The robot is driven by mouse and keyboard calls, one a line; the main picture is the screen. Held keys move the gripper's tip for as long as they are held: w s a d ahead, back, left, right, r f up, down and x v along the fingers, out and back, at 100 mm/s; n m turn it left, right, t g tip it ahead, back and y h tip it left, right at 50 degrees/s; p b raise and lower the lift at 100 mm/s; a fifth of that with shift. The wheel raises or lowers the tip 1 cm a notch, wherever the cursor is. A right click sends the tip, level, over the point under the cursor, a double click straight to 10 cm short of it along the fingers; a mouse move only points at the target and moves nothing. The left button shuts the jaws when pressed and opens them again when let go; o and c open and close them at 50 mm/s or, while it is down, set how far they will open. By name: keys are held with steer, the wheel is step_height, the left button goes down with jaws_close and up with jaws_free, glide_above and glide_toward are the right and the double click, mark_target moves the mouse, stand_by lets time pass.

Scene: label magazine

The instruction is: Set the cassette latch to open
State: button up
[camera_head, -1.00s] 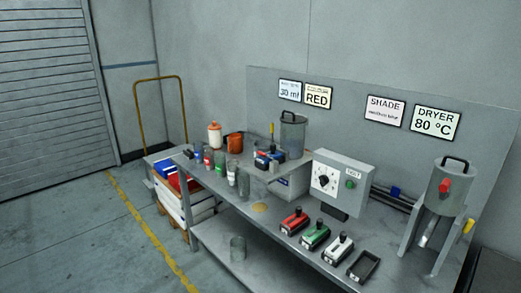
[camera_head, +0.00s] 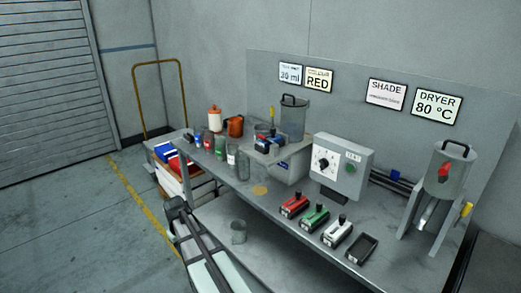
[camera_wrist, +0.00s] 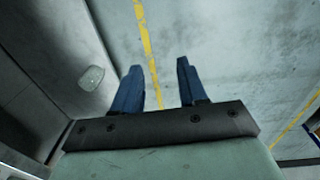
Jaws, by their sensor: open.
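Red (camera_head: 294,206), green (camera_head: 315,217) and white (camera_head: 337,234) cassettes stand in a row on the bench's front part, each with a dark knob on top. A blue cassette-like unit (camera_head: 270,143) sits further back by the grey canister. I cannot tell which part is the cassette latch or how it is set. My gripper (camera_wrist: 158,72) is open and empty, its two blue fingers apart over the floor in the wrist view. In the head view my arm is at the lower left, in front of the bench and away from the cassettes.
An empty black tray (camera_head: 361,248) lies right of the white cassette. A dial box (camera_head: 343,166) stands behind them, and a dryer hopper (camera_head: 451,170) at the right. Several cups stand at the bench's left. A clear cup (camera_head: 239,232) is on the lower shelf. The floor at left is free.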

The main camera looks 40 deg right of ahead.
steer(key=w+d+r, duration=0.3)
steer(key=d+r, duration=0.3)
steer(key=w+d+r, duration=0.4)
steer(key=d+r, duration=0.2)
step_height(320, 180, up, 34)
steer(key=r+h, duration=0.1)
steer(key=h, duration=0.1)
glide_above(261, 136)
steer(key=a, duration=0.3)
steer(key=x, duration=1.4)
steer(key=shift+f, duration=0.15)
steer(key=shift+c, duration=0.2)
jaws_close()
